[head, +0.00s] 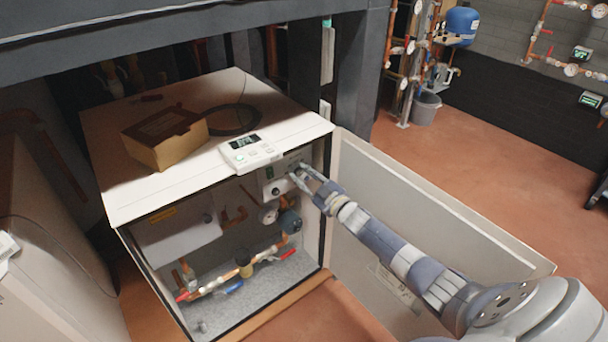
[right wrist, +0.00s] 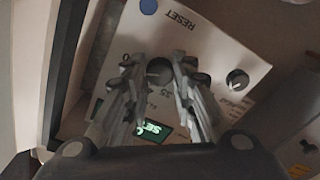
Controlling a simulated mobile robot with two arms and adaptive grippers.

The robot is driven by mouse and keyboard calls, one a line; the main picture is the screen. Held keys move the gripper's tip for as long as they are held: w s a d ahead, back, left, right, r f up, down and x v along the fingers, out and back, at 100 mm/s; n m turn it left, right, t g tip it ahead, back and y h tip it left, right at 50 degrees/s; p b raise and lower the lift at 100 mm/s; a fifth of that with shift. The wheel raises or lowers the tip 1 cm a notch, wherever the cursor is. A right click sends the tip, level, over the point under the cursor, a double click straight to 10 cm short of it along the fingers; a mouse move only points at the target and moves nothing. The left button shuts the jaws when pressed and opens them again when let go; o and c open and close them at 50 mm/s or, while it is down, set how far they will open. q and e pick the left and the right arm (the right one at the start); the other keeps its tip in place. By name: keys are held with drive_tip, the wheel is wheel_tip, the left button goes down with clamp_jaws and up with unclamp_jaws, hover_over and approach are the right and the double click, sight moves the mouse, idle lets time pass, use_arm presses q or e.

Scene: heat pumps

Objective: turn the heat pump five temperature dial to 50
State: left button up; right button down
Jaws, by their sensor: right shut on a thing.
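The heat pump (head: 120,192) is a white cabinet with its front open. Its white control panel (head: 272,190) sits inside, under the top edge. My right gripper (head: 296,174) reaches in from the right to this panel. In the right wrist view, my right gripper (right wrist: 160,78) is shut on a dark round dial (right wrist: 159,71) between its fingertips. The number 35 is printed by the dial. A green-lit display (right wrist: 152,131) lies below it, partly hidden by the fingers. A second black knob (right wrist: 237,79) is to the right. My left gripper is not in view.
A cardboard box (head: 165,138), a black cable coil and a white controller (head: 250,151) are on the cabinet top. Pipes and valves (head: 240,268) fill the space below the control panel.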

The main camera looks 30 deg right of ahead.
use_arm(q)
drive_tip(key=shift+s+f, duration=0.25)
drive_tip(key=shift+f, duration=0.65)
use_arm(e)
drive_tip(key=shift+m, duration=1.2)
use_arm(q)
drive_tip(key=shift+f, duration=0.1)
use_arm(e)
drive_tip(key=c, duration=1.3)
unclamp_jaws()
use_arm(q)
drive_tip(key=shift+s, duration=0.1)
use_arm(e)
drive_tip(key=shift+s+f, duration=0.1)
drive_tip(key=shift+s, duration=0.6)
drive_tip(key=s, duration=0.7)
drive_tip(key=s+d, duration=0.1)
drive_tip(key=s, duration=0.2)
drive_tip(key=shift+s, duration=0.3)
